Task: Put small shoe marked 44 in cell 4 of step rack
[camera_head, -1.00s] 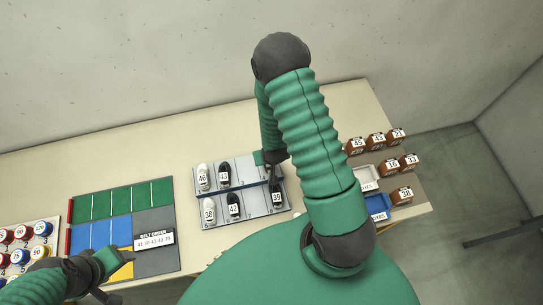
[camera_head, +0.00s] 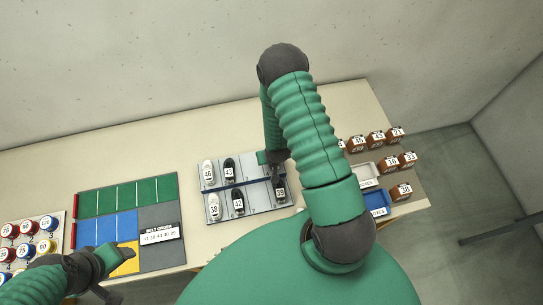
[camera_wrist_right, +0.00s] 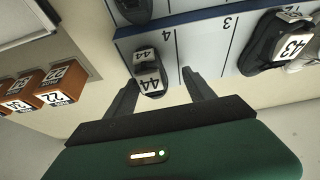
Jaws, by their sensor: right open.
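The small shoe marked 44 (camera_wrist_right: 150,77) is black with white labels. In the right wrist view it sits at the outer end of cell 4 of the step rack (camera_wrist_right: 204,45), beside the printed 4. My right gripper (camera_wrist_right: 160,92) is open, with one finger on each side of the shoe. In the head view my right gripper (camera_head: 274,174) is over the back right of the rack (camera_head: 258,205) and hides this shoe. My left gripper (camera_head: 118,278) is low at the left, over the coloured board, and its jaws are unclear.
Shoes 46 (camera_head: 208,171), 43 (camera_head: 229,168), 38 (camera_head: 214,209), 42 (camera_head: 238,204) and 39 (camera_head: 280,191) stand in other rack cells. Brown boxes (camera_head: 378,139), a white tray (camera_head: 366,168) and a blue tray (camera_head: 378,200) are at right. A coloured board (camera_head: 157,208) is at left.

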